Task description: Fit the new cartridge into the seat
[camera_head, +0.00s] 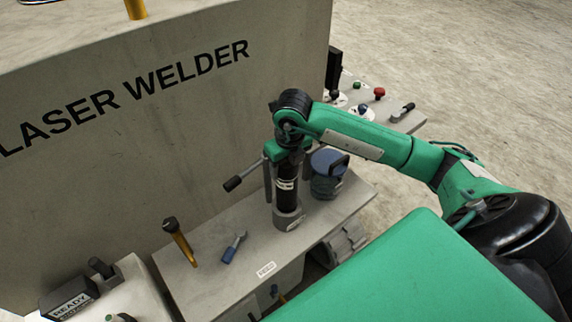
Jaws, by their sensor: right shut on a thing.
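A dark cylinder with a pale label, which looks like the cartridge (286,192), stands upright on the bench ledge. Its lower end meets a grey ring-shaped base that looks like the seat (288,220); I cannot tell how deep it sits. My right gripper (285,160) points down at the top of the cylinder and is shut on it. The wrist hides its upper end. A lever with a black grip (233,183) sticks out to the left beside it. My left gripper is out of view.
A blue-lidded canister (327,172) stands close on the right. A gold peg with a black knob (179,241) and a small blue-handled tool (233,247) are on the left of the ledge. The laser welder housing (150,130) rises behind. Red and green buttons (379,93) lie at the far right.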

